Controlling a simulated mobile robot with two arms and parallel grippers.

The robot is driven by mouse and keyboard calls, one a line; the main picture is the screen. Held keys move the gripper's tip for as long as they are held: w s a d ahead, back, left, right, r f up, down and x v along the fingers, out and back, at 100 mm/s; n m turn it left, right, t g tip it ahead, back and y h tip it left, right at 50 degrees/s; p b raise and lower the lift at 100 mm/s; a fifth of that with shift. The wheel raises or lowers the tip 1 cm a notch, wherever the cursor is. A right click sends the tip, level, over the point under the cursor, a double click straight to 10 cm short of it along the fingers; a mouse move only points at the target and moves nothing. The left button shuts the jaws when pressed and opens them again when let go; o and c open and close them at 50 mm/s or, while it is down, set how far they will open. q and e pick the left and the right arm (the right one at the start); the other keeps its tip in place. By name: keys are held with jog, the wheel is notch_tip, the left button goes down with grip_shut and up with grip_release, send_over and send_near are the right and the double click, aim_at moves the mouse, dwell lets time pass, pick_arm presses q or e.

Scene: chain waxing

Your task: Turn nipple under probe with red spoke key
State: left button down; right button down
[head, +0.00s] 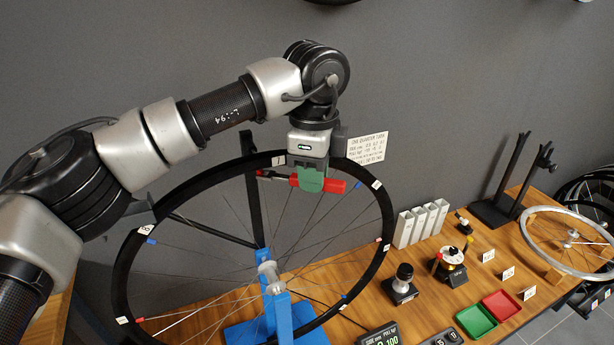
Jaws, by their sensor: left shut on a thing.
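My left gripper (310,185) hangs from above at the top of the black-rimmed wheel (388,222), with green fingers. It is shut on a red spoke key (331,186), held roughly level, with a dark tip pointing left. The tip is close to the rim's upper part; I cannot tell whether it touches a nipple. Red, blue and white marks sit around the rim. The wheel stands upright on a blue stand (281,315). The probe cannot be made out for sure. My right gripper is not in view.
A white instruction card (367,148) stands behind the rim. On the wooden bench are white boxes (421,224), a green tray (476,321), a red tray (501,305), a display (382,336), small tools and a black stand (512,185). A silver wheel (568,242) lies at right.

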pick_arm(q)
jog(key=s+d, duration=0.2)
jog(key=d, duration=0.3)
jog(key=shift+s+d, duration=0.15)
jog(key=shift+d, duration=0.25)
dwell(0.5)
dwell(0.4)
